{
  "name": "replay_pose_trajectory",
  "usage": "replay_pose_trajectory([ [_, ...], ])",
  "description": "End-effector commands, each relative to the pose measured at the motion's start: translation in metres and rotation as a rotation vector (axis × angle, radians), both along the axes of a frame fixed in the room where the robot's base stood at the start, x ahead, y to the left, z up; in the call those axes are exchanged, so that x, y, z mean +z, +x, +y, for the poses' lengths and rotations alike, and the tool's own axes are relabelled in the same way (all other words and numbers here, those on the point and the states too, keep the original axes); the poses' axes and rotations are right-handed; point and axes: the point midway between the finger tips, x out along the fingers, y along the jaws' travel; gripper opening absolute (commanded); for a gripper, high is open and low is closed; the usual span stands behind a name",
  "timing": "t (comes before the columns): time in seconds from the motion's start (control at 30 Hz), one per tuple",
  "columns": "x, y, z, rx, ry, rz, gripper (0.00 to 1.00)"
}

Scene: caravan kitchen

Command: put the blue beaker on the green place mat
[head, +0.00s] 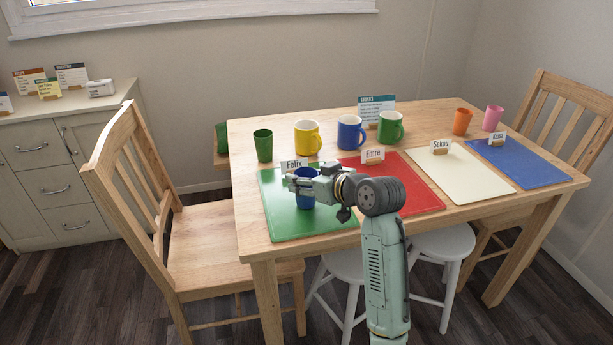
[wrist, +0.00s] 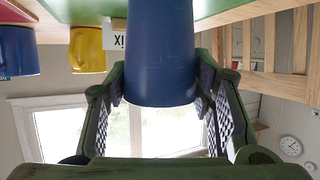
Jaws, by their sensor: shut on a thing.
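The green mat (wrist: 85,10) also shows in the wrist view. The beaker's base is at or very near the mat; I cannot tell whether it touches.
A Felix card (head: 294,165) stands at the mat's back edge. Behind are a green beaker (head: 263,145), yellow mug (head: 307,138), blue mug (head: 350,133) and green mug (head: 390,128). Red (head: 415,190), cream (head: 470,178) and blue (head: 530,165) mats lie to the right. A chair (head: 150,190) stands left.

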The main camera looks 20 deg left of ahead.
Motion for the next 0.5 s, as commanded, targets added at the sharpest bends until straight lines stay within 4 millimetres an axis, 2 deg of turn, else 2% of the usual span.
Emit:
replay_pose_trajectory([
  [0.37, -0.0055, -0.0001, 0.0000, 0.000, 0.000, -0.001, 0.24],
  [0.4, -0.0039, -0.0001, -0.0002, 0.000, 0.000, -0.002, 0.52],
  [0.5, -0.0038, -0.0001, -0.0001, 0.000, 0.000, -0.002, 0.58],
])
